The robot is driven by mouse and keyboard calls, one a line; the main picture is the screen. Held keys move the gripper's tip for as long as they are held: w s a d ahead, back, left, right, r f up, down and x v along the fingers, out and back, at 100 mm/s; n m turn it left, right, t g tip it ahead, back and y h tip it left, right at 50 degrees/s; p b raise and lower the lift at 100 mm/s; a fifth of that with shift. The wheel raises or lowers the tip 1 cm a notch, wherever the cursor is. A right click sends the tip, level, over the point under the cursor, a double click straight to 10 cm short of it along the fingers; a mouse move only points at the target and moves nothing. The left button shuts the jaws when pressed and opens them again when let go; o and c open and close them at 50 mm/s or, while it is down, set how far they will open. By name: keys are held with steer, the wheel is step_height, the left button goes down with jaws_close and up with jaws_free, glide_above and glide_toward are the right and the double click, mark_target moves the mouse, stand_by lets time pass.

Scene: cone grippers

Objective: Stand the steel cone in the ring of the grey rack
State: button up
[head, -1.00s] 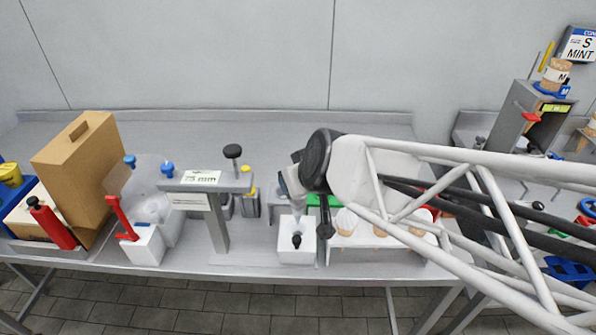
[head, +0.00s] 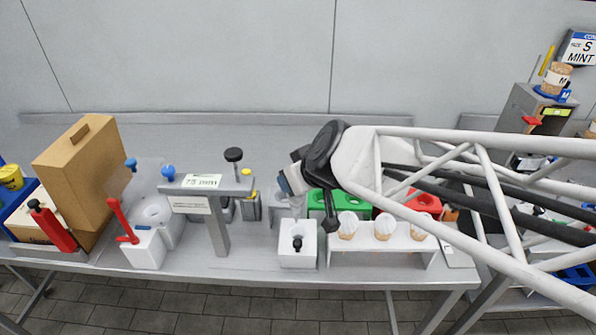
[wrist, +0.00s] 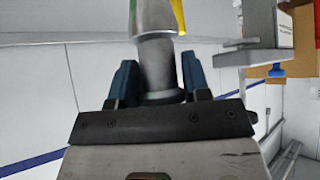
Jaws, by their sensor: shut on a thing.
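My gripper (head: 290,182) is above and just behind the white block with a black knob, near the middle of the bench. In the wrist view its blue fingers (wrist: 155,82) are shut on a grey metal piece, the steel cone (wrist: 156,62). In the head view the cone (head: 297,206) is small and partly hidden by the gripper, and I cannot tell its exact tilt.
A grey T-shaped stand marked 75 mm (head: 217,228) rises left of my gripper. The white block (head: 297,253) is below it. A white shelf with cones (head: 383,243) and green and red containers are to the right. A brown case (head: 78,165) stands at far left.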

steer(key=w+a+r+n+g+y, duration=0.3)
steer(key=w+n+g, duration=0.4)
steer(key=w+n, duration=0.3)
steer(key=shift+w+a+r+n, duration=0.2)
steer(key=shift+w+n, duration=0.05)
steer(key=shift+n, duration=0.05)
stand_by(0.4)
steer(key=shift+f, duration=0.2)
stand_by(0.4)
step_height(320, 180, down, 9)
steer(key=shift+r, duration=0.2)
stand_by(0.9)
steer(key=shift+f, duration=1.9)
stand_by(1.0)
steer(key=o, duration=1.2)
